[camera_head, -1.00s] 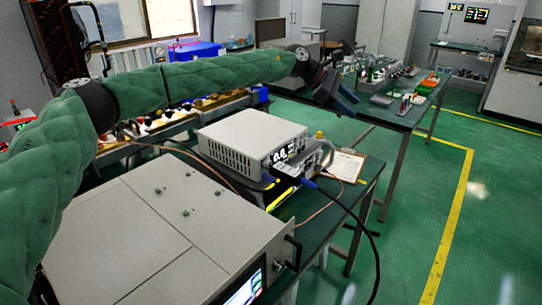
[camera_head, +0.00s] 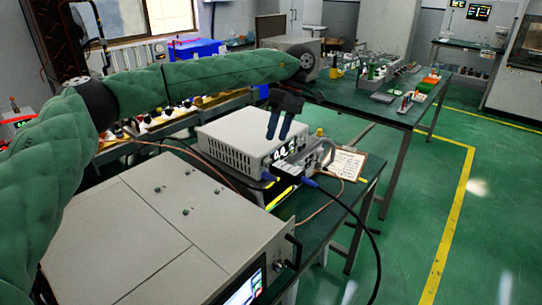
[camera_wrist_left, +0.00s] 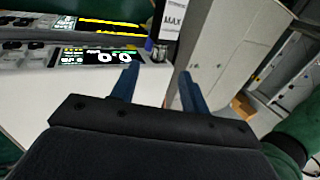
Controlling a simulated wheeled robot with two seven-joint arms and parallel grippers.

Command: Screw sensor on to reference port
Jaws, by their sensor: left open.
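The sensor, seemingly the black box (camera_head: 287,169) with blue ends and a black cable, is at the front of the grey power meter (camera_head: 245,137). In the left wrist view, a dark body with a white "MAX" label (camera_wrist_left: 174,18) and a metal connector (camera_wrist_left: 160,50) shows beyond my fingers; it seems to be the sensor. My left gripper (camera_head: 277,138) is open and empty, fingers pointing down, seen in front of the meter's top. In the left wrist view its fingers (camera_wrist_left: 158,76) are apart, with the meter's lit display (camera_wrist_left: 105,57) behind. I cannot make out the reference port. My right gripper is out of view.
A large grey instrument (camera_head: 150,235) fills the near bench. The meter sits on another unit with a yellow-lit display. A clipboard (camera_head: 347,163) lies to its right. A black cable (camera_head: 365,225) hangs over the bench edge. Another bench (camera_head: 345,95) stands behind.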

